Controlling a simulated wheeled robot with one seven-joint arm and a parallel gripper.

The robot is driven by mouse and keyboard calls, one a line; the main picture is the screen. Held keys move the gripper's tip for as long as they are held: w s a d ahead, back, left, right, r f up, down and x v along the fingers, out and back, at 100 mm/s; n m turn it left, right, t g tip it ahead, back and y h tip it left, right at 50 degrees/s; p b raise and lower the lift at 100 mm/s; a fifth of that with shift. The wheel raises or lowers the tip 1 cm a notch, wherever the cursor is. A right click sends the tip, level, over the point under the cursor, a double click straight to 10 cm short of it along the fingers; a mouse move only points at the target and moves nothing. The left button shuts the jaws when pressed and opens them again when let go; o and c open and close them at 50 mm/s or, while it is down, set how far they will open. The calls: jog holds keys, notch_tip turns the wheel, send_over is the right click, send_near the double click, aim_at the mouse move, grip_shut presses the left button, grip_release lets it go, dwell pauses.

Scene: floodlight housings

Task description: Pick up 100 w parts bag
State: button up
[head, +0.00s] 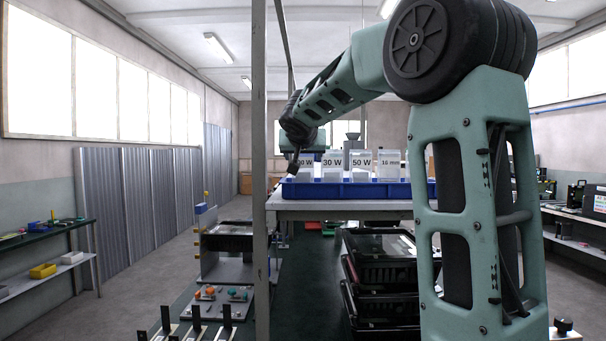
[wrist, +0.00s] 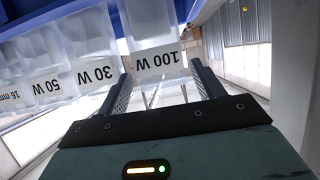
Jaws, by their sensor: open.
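The 100 W parts bag (wrist: 158,62) is a clear bag with a white label, upside down in the wrist view. In the head view its label (head: 305,162) is partly covered by my arm's end. My gripper (wrist: 160,85) is open, with one finger on each side of the lower part of this bag in the wrist view. I cannot tell whether the fingers touch it. In the head view my gripper (head: 294,163) is a small dark shape at the left end of the bag row.
To the right stand the 30 W bag (head: 332,165), 50 W bag (head: 361,165) and 16 mm bag (head: 389,164), close together in a blue tray (head: 350,190) on a raised shelf (head: 340,206). A metal post (head: 260,120) stands left of them. Black crates (head: 385,285) are stacked below.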

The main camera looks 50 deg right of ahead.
jog(key=shift+w+d+f, duration=0.1)
jog(key=shift+w+d, duration=0.05)
jog(key=shift+w, duration=0.05)
jog(key=c, duration=1.1)
